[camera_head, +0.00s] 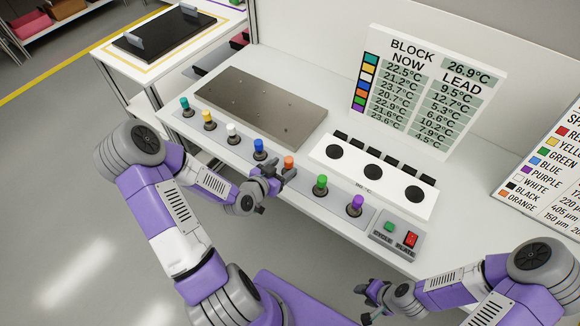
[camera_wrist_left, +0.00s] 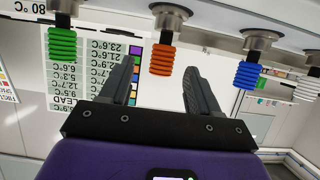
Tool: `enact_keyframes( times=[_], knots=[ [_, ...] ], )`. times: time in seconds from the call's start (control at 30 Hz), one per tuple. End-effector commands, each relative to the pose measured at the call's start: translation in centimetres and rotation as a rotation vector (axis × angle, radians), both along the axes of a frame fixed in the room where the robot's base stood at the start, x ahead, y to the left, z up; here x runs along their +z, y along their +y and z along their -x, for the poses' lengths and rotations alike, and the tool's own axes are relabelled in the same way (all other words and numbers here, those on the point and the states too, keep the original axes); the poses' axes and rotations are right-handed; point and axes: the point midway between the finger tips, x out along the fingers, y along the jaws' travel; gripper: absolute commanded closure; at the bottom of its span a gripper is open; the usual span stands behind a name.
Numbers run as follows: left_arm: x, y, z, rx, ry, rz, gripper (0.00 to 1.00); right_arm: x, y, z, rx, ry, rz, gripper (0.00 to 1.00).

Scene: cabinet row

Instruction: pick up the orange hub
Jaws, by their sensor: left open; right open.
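The orange hub (camera_head: 289,161) stands in the row of coloured hubs, between the blue and green ones. It also shows in the left wrist view as a ribbed orange cylinder on a metal fitting (camera_wrist_left: 163,54). My left gripper (camera_head: 277,174) is beside the orange hub and hides its lower part in the head view. In the left wrist view its two fingers (camera_wrist_left: 163,80) are open, with the orange hub seen between and beyond their tips. Whether they touch it cannot be told. My right gripper (camera_head: 370,298) is open and empty at the lower right, away from the hubs.
The blue hub (camera_head: 259,147) and green hub (camera_head: 321,184) stand close on either side. Teal, yellow, white and purple hubs share the row. Behind are a dark metal plate (camera_head: 260,105) and a white box with black discs (camera_head: 372,172). Buttons (camera_head: 398,237) sit at the right end.

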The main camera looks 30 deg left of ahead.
Motion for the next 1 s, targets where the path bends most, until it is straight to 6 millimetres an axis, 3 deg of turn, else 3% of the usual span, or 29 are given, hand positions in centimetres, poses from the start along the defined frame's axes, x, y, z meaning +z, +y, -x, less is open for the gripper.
enact_keyframes(
  times=[0.3, 0.6, 1.0],
  knots=[
    [-1.9, -0.1, -4.0, -0.001, 0.0, 0.002, 0.38, -1.1, 0.0, 0.0, 0.0, 0.0, 0.0, 0.57],
    [-1.9, -0.1, -4.4, 0.0, 0.002, 0.002, 0.38, -1.1, 0.0, 0.0, 0.0, 0.0, 0.0, 0.57],
    [-1.9, -0.1, -4.4, 0.0, 0.002, 0.002, 1.0, -1.1, 0.0, 0.0, 0.0, -0.001, 0.0, 0.57]
  ],
)
